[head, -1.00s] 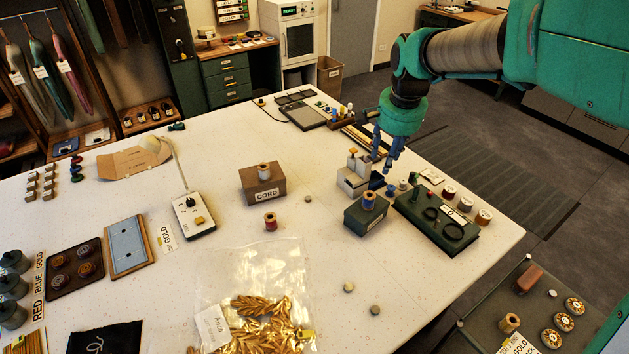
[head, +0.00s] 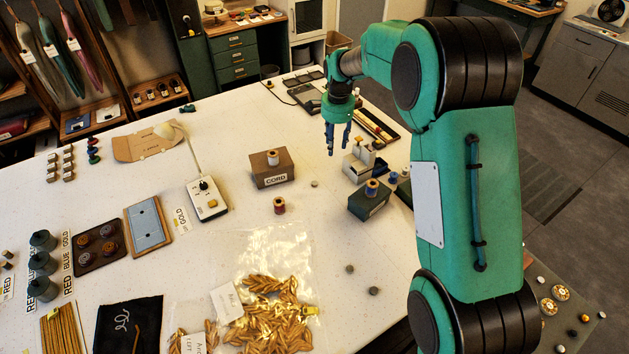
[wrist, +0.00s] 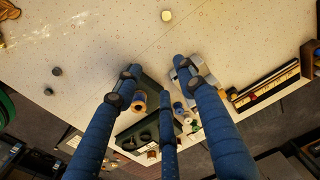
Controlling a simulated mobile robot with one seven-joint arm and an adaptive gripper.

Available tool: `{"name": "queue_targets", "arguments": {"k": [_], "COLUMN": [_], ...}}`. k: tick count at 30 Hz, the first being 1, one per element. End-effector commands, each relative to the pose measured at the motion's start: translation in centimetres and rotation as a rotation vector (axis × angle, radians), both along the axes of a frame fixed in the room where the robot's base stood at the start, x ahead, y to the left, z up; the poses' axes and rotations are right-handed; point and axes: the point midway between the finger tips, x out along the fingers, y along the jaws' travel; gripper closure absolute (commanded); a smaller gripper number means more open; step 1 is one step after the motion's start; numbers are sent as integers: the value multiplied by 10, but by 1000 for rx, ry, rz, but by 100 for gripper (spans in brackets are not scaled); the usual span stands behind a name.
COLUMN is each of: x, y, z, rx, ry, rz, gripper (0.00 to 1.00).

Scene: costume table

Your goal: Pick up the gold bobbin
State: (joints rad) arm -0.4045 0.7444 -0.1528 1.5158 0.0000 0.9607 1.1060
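No bobbin is plainly gold, so I cannot tell for certain which is the gold bobbin. A pale tan bobbin (head: 273,157) stands on the brown CORD box (head: 271,174). A red bobbin (head: 279,206) stands on the table in front of it. A blue bobbin (head: 371,188) stands on a dark green box (head: 369,207); a tan-topped bobbin (wrist: 139,101) shows between the fingers in the wrist view. My gripper (head: 338,151) is open and empty, above the table behind and right of the CORD box. Its spread fingers also show in the wrist view (wrist: 160,78).
A clear bag of gold leaf-shaped pieces (head: 270,310) lies at the front. Pale blocks (head: 358,168) stand behind the green box. A white switch box (head: 207,199) is left of the CORD box. My arm hides the table's right side and part of the lower-right tray.

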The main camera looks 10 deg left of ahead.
Motion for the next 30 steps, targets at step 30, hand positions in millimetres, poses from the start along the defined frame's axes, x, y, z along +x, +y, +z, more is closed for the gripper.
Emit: {"name": "queue_targets", "arguments": {"k": [30], "x": [21], "y": [79], "z": [-95], "rx": [-25], "ry": [70], "rz": [-123], "gripper": [60]}}
